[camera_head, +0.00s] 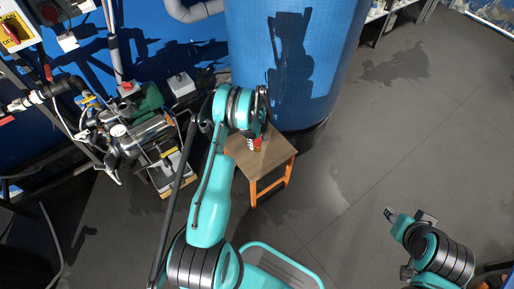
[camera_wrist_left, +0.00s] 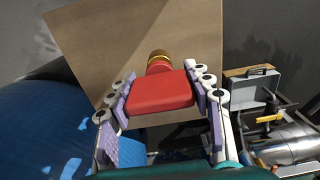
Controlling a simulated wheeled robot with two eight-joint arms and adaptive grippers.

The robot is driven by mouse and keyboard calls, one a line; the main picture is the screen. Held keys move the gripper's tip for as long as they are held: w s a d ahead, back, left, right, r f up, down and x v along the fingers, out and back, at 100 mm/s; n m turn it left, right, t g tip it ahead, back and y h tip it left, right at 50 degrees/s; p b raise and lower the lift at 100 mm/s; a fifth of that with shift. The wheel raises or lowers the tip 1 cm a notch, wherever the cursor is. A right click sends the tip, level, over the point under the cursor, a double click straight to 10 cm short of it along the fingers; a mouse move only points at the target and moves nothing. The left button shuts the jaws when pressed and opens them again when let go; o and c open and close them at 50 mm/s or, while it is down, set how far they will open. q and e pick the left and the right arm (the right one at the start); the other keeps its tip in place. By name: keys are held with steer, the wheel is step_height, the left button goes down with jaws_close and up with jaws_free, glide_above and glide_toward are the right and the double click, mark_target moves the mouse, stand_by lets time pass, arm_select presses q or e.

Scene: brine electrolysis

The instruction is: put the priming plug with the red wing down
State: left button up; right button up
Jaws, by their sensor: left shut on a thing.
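The priming plug (camera_wrist_left: 160,90) has a broad red wing and a brass-coloured threaded end (camera_wrist_left: 158,56). In the left wrist view my left gripper (camera_wrist_left: 161,80) is shut on the red wing, one finger on each side. The brass end points away from the wrist, towards the brown top of a small stool (camera_wrist_left: 100,40). In the head view the plug (camera_head: 258,142) is a small red and yellow spot at my left gripper (camera_head: 254,141), over the stool top (camera_head: 277,152). I cannot tell whether it touches the top. My right gripper (camera_head: 391,214) is far right, over bare floor.
A large blue tank (camera_head: 290,60) stands just behind the stool. A pump with a green motor (camera_head: 148,103) and metal casing stands to the left, with pipes and a switch panel (camera_head: 15,30). The grey floor at right is open, with dark wet patches.

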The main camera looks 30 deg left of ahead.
mark_target(257, 145)
arm_select(q)
steer(key=shift+w+a+f, duration=0.45)
step_height(257, 145, down, 4)
steer(key=shift+b, duration=1.15)
steer(key=shift+r, duration=0.15)
steer(key=o, duration=1.3)
steer(key=shift+f, duration=0.2)
steer(key=shift+c, duration=0.2)
